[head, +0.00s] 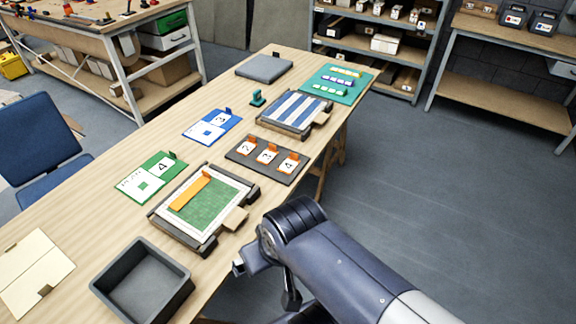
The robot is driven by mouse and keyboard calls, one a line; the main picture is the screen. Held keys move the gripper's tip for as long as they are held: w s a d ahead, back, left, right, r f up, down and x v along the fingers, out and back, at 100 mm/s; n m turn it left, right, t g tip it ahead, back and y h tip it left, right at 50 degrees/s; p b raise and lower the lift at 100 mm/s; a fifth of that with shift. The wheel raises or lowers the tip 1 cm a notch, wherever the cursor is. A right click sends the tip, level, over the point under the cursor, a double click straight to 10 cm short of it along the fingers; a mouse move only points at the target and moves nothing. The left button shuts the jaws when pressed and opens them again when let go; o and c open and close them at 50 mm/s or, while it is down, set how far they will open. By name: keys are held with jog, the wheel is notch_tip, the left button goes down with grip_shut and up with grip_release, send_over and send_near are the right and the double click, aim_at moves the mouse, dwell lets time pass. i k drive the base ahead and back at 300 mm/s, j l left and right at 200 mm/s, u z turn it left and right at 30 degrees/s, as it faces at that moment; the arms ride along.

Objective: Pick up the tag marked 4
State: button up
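The tag marked 4 (287,166) is a small white card with an orange clip at its top. It lies at the right end of a dark tray (237,156). Tags that seem to read 2 (246,147) and 3 (266,155) lie beside it in the same tray. A green card (147,184) to the left also bears a 4. My gripper (240,267) is at the table's right edge, nearer than the tray and apart from the tag. Its fingers are small and partly hidden by my wrist, so I cannot tell if it is open.
A framed green mosaic panel (228,205) with an orange bar (191,191) on it lies between my gripper and the dark tray. A grey open bin (120,289) stands at the near edge. A blue card (200,132) and a striped panel (296,112) lie farther back.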

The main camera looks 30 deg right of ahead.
aim_at(290, 164)
jog(key=i+l+u, duration=0.2)
jog(key=l, duration=0.35)
jog(key=i+l+u, duration=0.25)
jog(key=l, duration=0.3)
jog(key=l+u, duration=0.2)
jog(key=l, duration=0.35)
jog(key=l+u, duration=0.2)
jog(key=l, duration=0.35)
jog(key=i, duration=0.05)
